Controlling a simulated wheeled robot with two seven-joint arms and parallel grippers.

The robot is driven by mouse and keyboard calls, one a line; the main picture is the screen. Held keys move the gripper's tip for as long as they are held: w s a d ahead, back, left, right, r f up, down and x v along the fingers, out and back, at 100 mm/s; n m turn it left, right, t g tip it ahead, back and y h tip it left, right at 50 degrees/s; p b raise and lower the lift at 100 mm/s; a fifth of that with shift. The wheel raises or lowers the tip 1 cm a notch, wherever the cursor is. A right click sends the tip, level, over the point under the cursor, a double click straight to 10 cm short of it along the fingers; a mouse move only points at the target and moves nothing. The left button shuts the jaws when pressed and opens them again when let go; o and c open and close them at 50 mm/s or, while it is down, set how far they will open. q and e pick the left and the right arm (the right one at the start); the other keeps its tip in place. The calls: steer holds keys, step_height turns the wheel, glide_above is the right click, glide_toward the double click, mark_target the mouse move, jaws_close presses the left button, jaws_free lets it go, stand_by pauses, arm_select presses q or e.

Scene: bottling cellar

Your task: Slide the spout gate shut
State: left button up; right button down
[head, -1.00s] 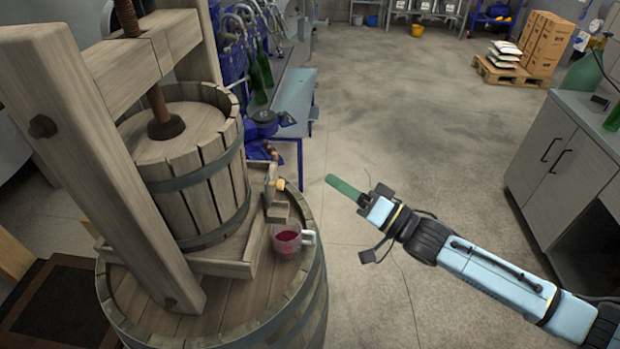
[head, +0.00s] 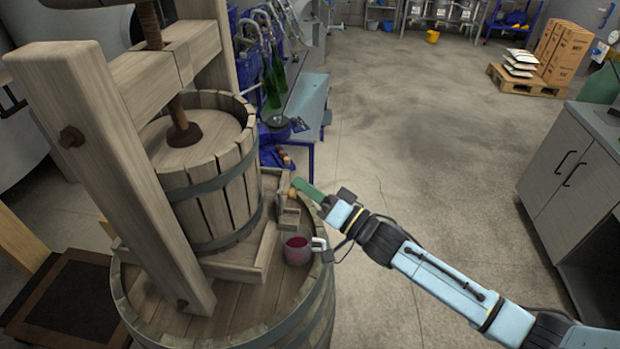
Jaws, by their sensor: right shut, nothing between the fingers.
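The wooden spout (head: 289,216) juts from the right side of the press tray (head: 232,272). Its gate with an orange-yellow knob (head: 292,193) stands at the spout; how far the gate is open cannot be told. A clear jug (head: 297,250) with dark red liquid stands under the spout on the barrel top (head: 245,305). My right gripper (head: 299,184) is shut and empty, with its green fingertips close to the knob; whether they touch cannot be told. My left gripper is not in view.
The press's thick wooden post (head: 110,180) and slatted basket (head: 222,195) stand left of the spout. A bottling bench (head: 305,100) with green bottles lies behind. A grey cabinet (head: 565,170) stands at right; the floor between is clear.

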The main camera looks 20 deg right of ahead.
step_height(320, 180, down, 4)
steer(key=shift+r+b, duration=0.15)
steer(key=shift+b, duration=1)
steer(key=s+d, duration=0.5)
steer(key=d, duration=0.3)
steer(key=shift+s+r+p, duration=0.15)
steer(key=shift+r+p, duration=0.15)
steer(key=shift+p, duration=0.05)
